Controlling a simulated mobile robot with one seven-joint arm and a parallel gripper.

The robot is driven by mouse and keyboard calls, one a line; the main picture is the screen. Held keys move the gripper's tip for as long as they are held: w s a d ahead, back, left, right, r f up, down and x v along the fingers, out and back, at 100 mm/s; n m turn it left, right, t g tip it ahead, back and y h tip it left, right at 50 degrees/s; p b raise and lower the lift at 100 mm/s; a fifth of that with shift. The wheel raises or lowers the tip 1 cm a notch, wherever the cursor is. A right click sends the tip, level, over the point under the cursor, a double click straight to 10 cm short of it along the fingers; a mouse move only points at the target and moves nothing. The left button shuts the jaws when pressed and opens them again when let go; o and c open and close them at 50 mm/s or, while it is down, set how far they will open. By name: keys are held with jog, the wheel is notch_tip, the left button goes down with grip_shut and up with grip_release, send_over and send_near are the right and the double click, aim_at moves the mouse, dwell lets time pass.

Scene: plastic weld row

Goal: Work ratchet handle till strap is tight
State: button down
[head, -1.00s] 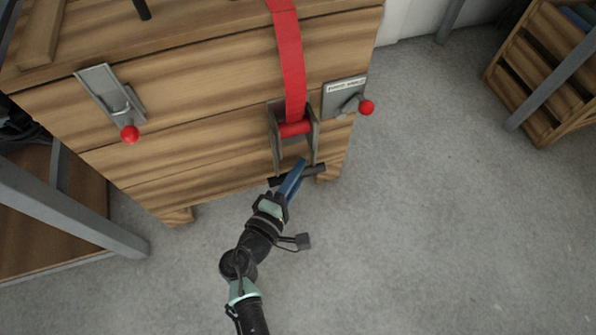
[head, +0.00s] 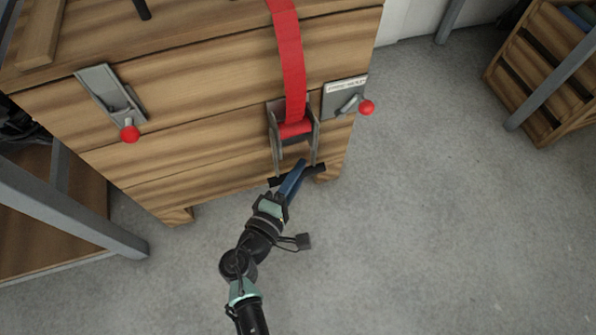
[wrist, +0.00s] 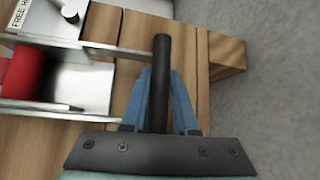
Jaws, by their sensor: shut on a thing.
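The red strap (head: 290,60) runs down over the front of the wooden crate (head: 190,110) to the red-wound spool of the metal ratchet (head: 276,130). The strap also shows on the spool at the left of the wrist view (wrist: 22,72). The black ratchet handle bar (head: 318,172) crosses the lower end of the ratchet arms. In the wrist view the handle bar (wrist: 161,75) lies between the blue fingers. My gripper (head: 293,177) is shut on the handle bar, below the spool. Part of the bar is hidden by the fingers.
A plate lettered "FREE" with a red-knobbed lever (head: 366,107) is right of the ratchet. Another red-knobbed lever (head: 129,133) is at the left of the crate front. A wooden shelf unit (head: 548,70) stands far right. The grey floor (head: 430,220) is open.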

jog(key=shift+s+r+p, duration=0.1)
jog(key=shift+r+p, duration=0.05)
jog(key=shift+p, duration=0.2)
jog(key=s+p, duration=0.1)
jog(key=p, duration=0.1)
jog(key=r+n+p, duration=0.1)
jog(key=p, duration=0.2)
jog(key=shift+s+d+r+g, duration=0.1)
jog(key=shift+s+d+g, duration=0.15)
jog(key=shift+s+g, duration=0.15)
jog(key=s+d+r+n+g+p, duration=0.3)
jog(key=s+r+n+g+p, duration=0.2)
jog(key=p, duration=2.3)
jog(key=shift+s+d+r+g+p, duration=0.15)
jog(key=shift+s+r+g+p, duration=0.15)
jog(key=shift+s+r+g, duration=1.75)
jog(key=shift+s+r+t, duration=0.35)
jog(key=shift+r, duration=0.05)
